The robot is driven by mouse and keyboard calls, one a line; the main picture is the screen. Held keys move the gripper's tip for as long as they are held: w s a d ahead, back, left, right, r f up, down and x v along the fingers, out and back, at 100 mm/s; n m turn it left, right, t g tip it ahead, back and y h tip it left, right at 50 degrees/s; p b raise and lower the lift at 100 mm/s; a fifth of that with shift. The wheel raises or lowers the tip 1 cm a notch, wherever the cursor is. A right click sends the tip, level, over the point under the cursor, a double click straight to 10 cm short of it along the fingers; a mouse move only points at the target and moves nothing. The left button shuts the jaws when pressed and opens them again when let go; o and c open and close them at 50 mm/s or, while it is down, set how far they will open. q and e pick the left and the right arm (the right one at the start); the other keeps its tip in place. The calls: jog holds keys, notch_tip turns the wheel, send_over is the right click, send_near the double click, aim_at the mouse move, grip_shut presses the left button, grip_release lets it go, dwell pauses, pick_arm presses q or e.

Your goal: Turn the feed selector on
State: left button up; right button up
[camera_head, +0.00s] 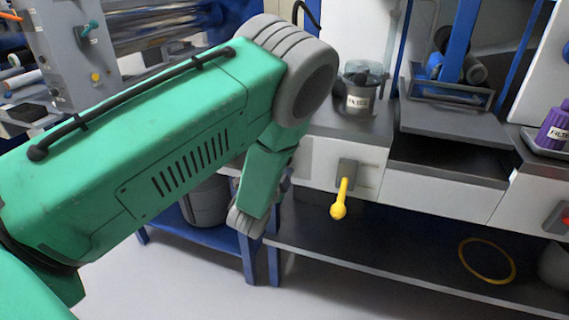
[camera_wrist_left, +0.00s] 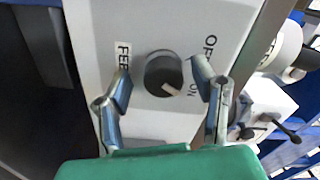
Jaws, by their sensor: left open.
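The feed selector (camera_wrist_left: 163,73) is a round dark knob on a pale panel in the left wrist view. Its white pointer mark is at the lower right of the knob, towards the ON label (camera_wrist_left: 193,90). The OFF label (camera_wrist_left: 210,46) is at the upper right, and a partly covered FEED label (camera_wrist_left: 123,58) is at the left. My left gripper (camera_wrist_left: 161,78) is open, with one finger on each side of the knob. I cannot tell whether either finger touches it. In the head view my left arm hides the knob.
A yellow-handled lever (camera_head: 341,198) sticks out of the cabinet front, right of my left arm. A purple bottle (camera_head: 556,127) is at the far right. A yellow ring (camera_head: 487,260) lies on the lower shelf.

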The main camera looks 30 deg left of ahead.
pick_arm(q)
jog(key=v, duration=1.2)
jog(key=shift+w+d, duration=0.1)
jog(key=shift+w, duration=0.05)
jog(key=shift+f, duration=0.1)
jog(key=s+d+f+n+g+h+p, duration=0.1)
jog(key=s+d+f+n+g+p, duration=0.1)
jog(key=s, duration=0.7)
jog(key=s+d+f+n+g+h+p, duration=0.1)
jog(key=s+d+f+n+g+p, duration=0.1)
jog(key=s+f+n+g, duration=0.3)
jog(key=s+d+f+n+g+h+p, duration=0.2)
jog(key=s+f+n+g+p, duration=0.1)
jog(key=s+g, duration=0.7)
jog(key=s+f+p, duration=0.1)
jog(key=s+f, duration=0.1)
jog(key=s, duration=0.1)
jog(key=shift+s+n, duration=0.3)
jog(key=shift+s, duration=0.05)
jog(key=shift+w+d, duration=0.1)
jog(key=shift+w, duration=0.05)
